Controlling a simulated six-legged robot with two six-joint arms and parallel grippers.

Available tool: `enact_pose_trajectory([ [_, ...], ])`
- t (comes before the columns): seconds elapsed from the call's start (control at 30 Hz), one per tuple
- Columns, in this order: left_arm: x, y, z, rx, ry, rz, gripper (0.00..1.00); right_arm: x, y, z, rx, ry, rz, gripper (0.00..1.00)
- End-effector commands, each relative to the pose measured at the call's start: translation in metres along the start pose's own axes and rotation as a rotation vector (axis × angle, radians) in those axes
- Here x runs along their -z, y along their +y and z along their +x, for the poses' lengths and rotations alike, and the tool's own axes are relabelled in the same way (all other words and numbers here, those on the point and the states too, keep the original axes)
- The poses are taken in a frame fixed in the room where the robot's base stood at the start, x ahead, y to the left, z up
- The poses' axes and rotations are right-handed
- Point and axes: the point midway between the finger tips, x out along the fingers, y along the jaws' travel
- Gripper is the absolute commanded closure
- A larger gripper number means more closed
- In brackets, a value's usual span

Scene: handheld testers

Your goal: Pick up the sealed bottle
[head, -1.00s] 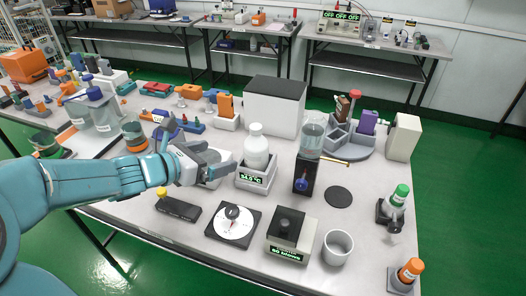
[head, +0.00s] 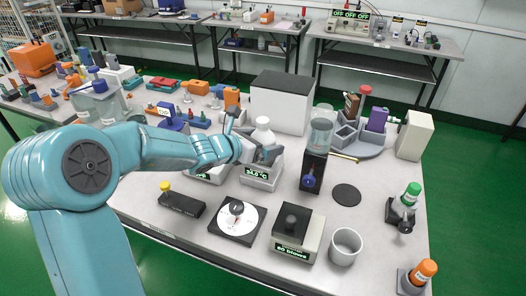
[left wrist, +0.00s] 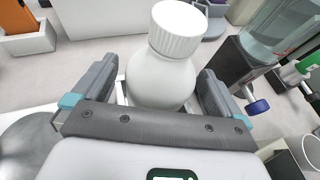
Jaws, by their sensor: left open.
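The sealed bottle (head: 263,133) is white with a ribbed white cap. It stands upright on a grey-white block with a green temperature display (head: 260,177). It also shows large in the left wrist view (left wrist: 160,75). My left gripper (head: 256,151) is open at the bottle, with one finger on each side of its body. In the left wrist view the fingers (left wrist: 160,88) flank the bottle with a narrow gap visible at the left. The bottle's lower part is hidden by my gripper. My right gripper is not in view.
A water-holding dispenser (head: 315,155) stands just right of the bottle. A large white box with a dark top (head: 281,105) is behind it. A dial device (head: 237,217), a display box (head: 298,232) and an empty cup (head: 345,246) are in front. A round black pad (head: 346,195) lies to the right.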

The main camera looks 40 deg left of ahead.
Motion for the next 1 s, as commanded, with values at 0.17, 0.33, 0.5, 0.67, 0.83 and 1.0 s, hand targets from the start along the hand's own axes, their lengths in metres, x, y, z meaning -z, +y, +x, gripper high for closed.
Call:
enact_pose_trajectory([
  [0.17, -0.001, 0.000, 0.009, -0.001, -0.001, -0.001, 0.00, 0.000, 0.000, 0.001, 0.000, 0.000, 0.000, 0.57],
  [0.33, -0.001, 0.000, 0.008, -0.001, 0.000, -0.001, 0.10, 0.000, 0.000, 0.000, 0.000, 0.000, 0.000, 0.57],
  [0.5, 0.000, 0.000, 0.008, -0.001, 0.000, 0.000, 0.65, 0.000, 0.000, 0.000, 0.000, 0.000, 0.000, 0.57],
  [0.67, -0.002, 0.001, 0.008, -0.001, -0.003, 0.000, 0.80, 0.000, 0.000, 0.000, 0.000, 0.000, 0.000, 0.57],
  [0.83, -0.005, 0.001, 0.006, -0.001, -0.004, 0.002, 0.80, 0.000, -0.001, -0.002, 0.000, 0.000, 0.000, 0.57],
  [1.0, -0.023, 0.001, -0.001, -0.001, -0.005, 0.002, 0.80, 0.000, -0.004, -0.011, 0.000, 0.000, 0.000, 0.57],
])
